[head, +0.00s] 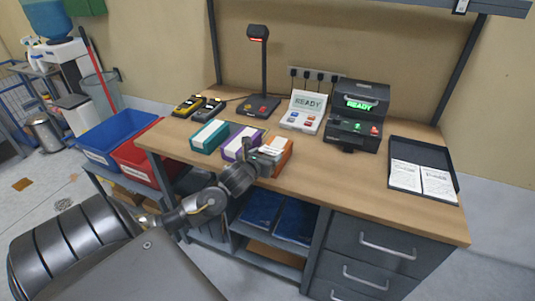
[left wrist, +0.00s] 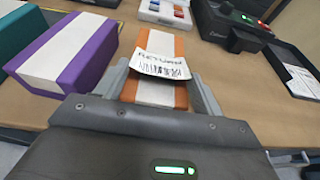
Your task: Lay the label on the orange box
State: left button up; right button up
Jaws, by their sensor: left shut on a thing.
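The orange box (head: 284,160) stands at the front of the bench, right of the purple box. In the left wrist view the orange box (left wrist: 158,92) has a broad white band along its top. The white label (left wrist: 161,66), printed RETURN with a barcode, is over that band, slightly curved and askew. The label (head: 270,150) also shows in the head view. My left gripper (left wrist: 160,76) is shut on the label, its fingers at the label's two sides, over the box. I cannot tell whether the label touches the box. My right gripper is not in view.
Purple (head: 241,143) and teal (head: 209,137) boxes stand left of the orange one. A black tray (head: 453,183) with printed sheets lies right. The front right bench top is clear.

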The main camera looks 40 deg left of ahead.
pick_arm(q)
jog(key=shift+s, duration=0.1)
jog(key=o, duration=0.7)
jog(key=shift+s+d, duration=0.1)
jog(key=shift+s, duration=0.2)
jog(key=shift+b+v, duration=1.45)
jog(key=shift+v, duration=3.7)
jog(key=shift+w+r, duration=0.1)
